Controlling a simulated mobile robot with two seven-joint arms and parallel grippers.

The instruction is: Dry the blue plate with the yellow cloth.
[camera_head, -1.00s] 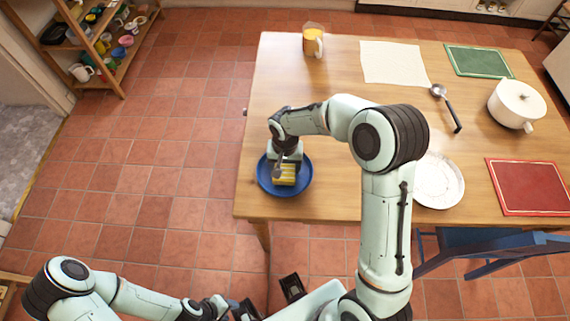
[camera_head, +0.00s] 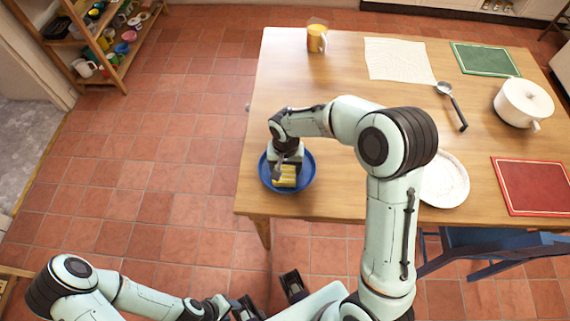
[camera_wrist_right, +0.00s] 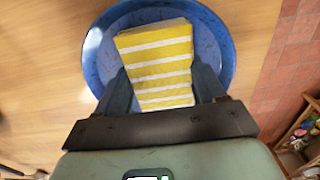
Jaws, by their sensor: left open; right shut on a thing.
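The blue plate (camera_head: 306,176) lies at the left front corner of the table, and it fills the top of the right wrist view (camera_wrist_right: 218,45). The yellow cloth (camera_head: 286,178), folded with white stripes, is on the plate; it also shows in the right wrist view (camera_wrist_right: 158,58). My right gripper (camera_head: 284,168) points down over the plate and is shut on the cloth, a finger on each side of it in the right wrist view (camera_wrist_right: 160,92). Whether the cloth presses on the plate is hard to tell. My left gripper (camera_head: 270,297) is open and empty, low in front of the table.
A blue chair (camera_head: 490,240) stands at the front. A shelf (camera_head: 105,50) is far left.

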